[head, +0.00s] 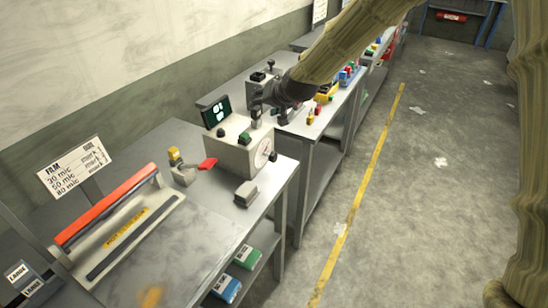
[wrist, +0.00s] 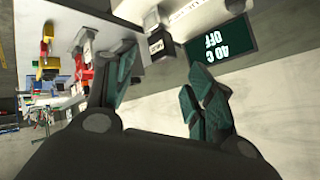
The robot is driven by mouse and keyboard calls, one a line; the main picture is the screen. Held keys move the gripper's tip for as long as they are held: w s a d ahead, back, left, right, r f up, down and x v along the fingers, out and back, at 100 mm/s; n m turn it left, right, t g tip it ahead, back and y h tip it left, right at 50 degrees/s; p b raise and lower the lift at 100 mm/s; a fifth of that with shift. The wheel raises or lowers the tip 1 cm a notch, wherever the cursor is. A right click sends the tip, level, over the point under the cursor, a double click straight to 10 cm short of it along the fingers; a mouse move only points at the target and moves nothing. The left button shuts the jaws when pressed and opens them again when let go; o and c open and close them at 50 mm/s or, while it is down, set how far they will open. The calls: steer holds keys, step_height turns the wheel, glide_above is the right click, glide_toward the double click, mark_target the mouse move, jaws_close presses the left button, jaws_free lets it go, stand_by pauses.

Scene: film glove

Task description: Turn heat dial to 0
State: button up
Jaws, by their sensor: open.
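A pale control box (head: 236,150) stands on the metal bench, with a white round dial (head: 263,155) on its right-hand face. I cannot read where that dial points. A dark display (head: 214,111) stands behind the box. In the wrist view the display (wrist: 222,46) appears upside down and reads "40 C OFF". A dark block-like knob (wrist: 160,45) with a small pale label shows beyond my fingers; I cannot tell whether it is the heat dial.
A small grey block (head: 245,193) lies in front. Coloured parts (head: 325,92) sit on the farther bench. The floor at right is mostly clear.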

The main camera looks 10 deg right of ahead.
steer(key=w+d+f+n+t, duration=0.1)
steer(key=w+d+f+n, duration=0.1)
steer(key=d, duration=0.3)
steer(key=n+g+y+b, duration=0.1)
steer(key=n+g+y, duration=0.3)
steer(key=n+y, duration=0.4)
glide_toward(276, 156)
steer(key=shift+p+x, duration=1.35)
steer(key=shift+x, duration=4.2)
steer(key=shift+w+d+f, duration=0.1)
steer(key=shift+w, duration=0.05)
steer(key=c, duration=1)
